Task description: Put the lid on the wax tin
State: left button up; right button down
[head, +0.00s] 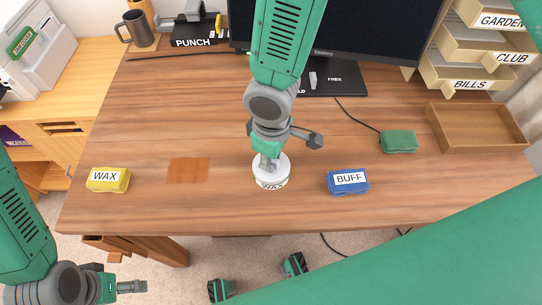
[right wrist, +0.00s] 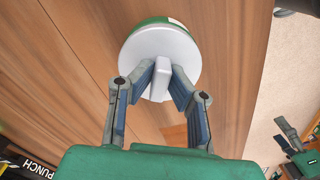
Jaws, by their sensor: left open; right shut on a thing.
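The wax tin (head: 272,185), round with a "WAX" label, stands on the desk near the middle of the front edge. The white round lid (head: 284,164) is over its top; in the right wrist view the lid (right wrist: 185,55) covers most of the tin, with a green edge of the tin (right wrist: 150,24) showing past it. I cannot tell whether the lid is fully seated. My right gripper (head: 268,161) comes from above and is shut on the lid's upright white grip (right wrist: 160,78). My left gripper (head: 132,287) is open and empty, low at the left, off the desk.
A yellow "WAX" block (head: 108,180) and a brown square patch (head: 188,170) lie left of the tin. A blue "BUFF" block (head: 348,182) lies right, with a green corded item (head: 398,142) and a wooden tray (head: 476,128) beyond. A monitor (head: 365,35) stands behind.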

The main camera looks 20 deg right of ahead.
dwell(0.5)
jog(key=c, duration=1.5)
grip_release()
jog(key=shift+r+p, duration=3.5)
jog(key=shift+r, duration=0.05)
